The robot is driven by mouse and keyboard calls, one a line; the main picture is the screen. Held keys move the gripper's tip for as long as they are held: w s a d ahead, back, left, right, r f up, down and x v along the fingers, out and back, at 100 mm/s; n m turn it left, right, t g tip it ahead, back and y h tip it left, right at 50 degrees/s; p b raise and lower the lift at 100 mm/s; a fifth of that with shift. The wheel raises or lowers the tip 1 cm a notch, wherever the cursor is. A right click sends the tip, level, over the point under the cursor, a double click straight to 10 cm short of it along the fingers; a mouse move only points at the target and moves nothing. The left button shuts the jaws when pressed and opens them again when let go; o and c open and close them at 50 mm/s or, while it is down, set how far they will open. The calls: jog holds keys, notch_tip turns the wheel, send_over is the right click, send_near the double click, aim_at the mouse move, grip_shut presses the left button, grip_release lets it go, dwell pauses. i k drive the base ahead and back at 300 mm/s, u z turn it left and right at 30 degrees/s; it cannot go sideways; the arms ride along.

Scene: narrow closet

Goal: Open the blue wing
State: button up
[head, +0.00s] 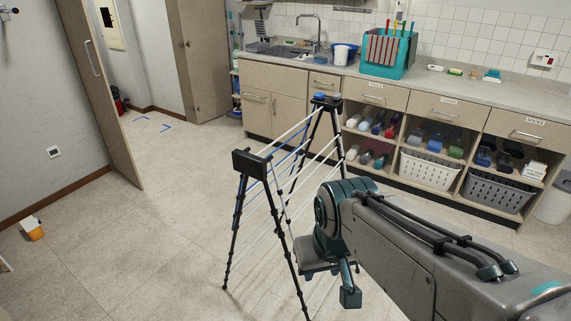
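A folding rack with black legs and white rods (292,133) stands on the floor in the middle of the head view. Its near black top bracket (250,163) and far bracket (325,103) are joined by rods. Blue rods (283,157), which look like the blue wing, run between the legs below the top and appear folded down. A blue piece also sits by the far bracket. My arm comes in from the lower right, and its end with my gripper (349,297) is right of the near legs. The fingers are mostly hidden, so their opening does not show.
A counter (440,83) with a sink and a teal box (388,52) runs along the back. Below it are shelves with shoes and baskets (428,168). An open door (108,90) stands left. The floor left of the rack is mostly clear, with a small orange-white item (33,229).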

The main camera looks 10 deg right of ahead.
aim_at(255, 167)
jog(key=u, duration=0.6)
jog(key=i, duration=0.65)
jog(key=u, duration=0.75)
jog(key=i, duration=0.9)
jog(key=z, duration=0.8)
jog(key=i, duration=0.75)
jog(key=z, duration=0.85)
